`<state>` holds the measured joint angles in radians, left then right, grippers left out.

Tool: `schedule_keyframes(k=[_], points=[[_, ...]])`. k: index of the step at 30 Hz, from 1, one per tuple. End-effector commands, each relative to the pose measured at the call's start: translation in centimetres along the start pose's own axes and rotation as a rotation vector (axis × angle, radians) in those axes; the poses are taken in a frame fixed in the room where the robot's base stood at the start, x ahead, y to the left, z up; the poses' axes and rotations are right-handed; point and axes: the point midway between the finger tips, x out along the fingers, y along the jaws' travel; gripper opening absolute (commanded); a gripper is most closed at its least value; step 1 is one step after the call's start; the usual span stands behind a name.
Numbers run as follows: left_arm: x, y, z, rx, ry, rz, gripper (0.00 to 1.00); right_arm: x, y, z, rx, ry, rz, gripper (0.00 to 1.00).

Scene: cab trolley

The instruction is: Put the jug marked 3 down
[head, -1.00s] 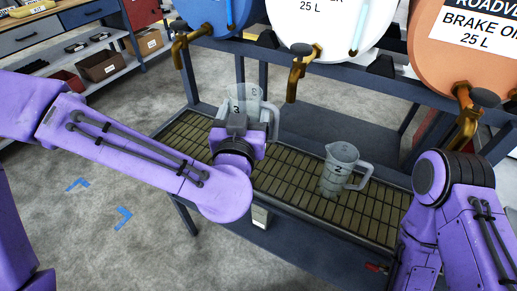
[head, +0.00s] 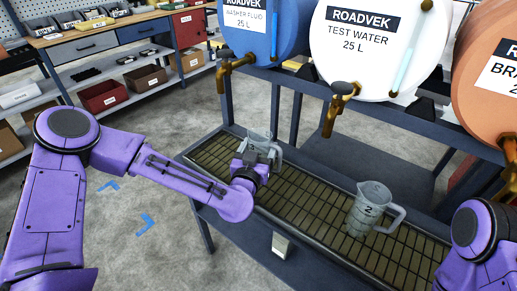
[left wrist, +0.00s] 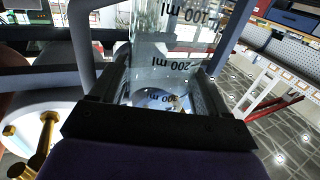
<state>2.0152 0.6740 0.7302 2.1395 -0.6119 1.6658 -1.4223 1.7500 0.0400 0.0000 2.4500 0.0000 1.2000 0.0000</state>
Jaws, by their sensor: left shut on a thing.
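The jug marked 3 (head: 262,138) is clear, with a handle on its right side, and stands upright over the left part of the slatted drip tray (head: 207,154). My left gripper (head: 250,160) is shut on it from the near side and hides its lower part. I cannot tell whether its base touches the slats. In the left wrist view the jug's clear wall (left wrist: 170,50) with upside-down ml marks sits between the two fingers (left wrist: 155,100). My right arm shows at the lower right of the head view, but its gripper is out of view.
A jug marked 2 (head: 370,208) stands on the tray farther right. Above the tray are the washer fluid drum's tap (head: 235,63) and the test water drum's tap (head: 338,105). An orange drum (head: 492,75) is at the right. Slats between the jugs are free.

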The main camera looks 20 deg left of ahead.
Motion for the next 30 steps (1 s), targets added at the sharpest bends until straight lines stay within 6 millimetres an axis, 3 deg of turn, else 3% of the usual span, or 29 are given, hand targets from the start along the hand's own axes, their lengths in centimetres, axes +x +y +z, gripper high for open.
schedule_keyframes(k=[11,12,14,23,26,30], points=[[0.0,0.1,0.6,-0.001,0.003,0.001,0.42,0.3,0.0,0.1,0.0,0.0,0.0,1.0],[0.0,0.1,0.5,-0.002,0.002,0.0,0.82,0.3,0.0,0.1,0.0,0.0,0.0,1.0],[0.0,0.1,0.5,-0.002,0.002,0.0,1.0,0.2,0.0,0.1,0.0,0.0,0.0,1.0],[0.0,0.0,-0.2,-0.002,0.001,0.0,1.0,-0.3,0.0,-0.1,0.0,0.0,0.0,1.0],[-1.7,0.2,0.3,-0.001,0.002,0.004,1.0,0.6,-0.1,0.2,0.0,0.0,0.0,1.0],[-5.6,0.2,0.5,0.001,0.002,0.006,1.0,1.6,-0.1,0.7,0.0,0.0,0.0,1.0]])
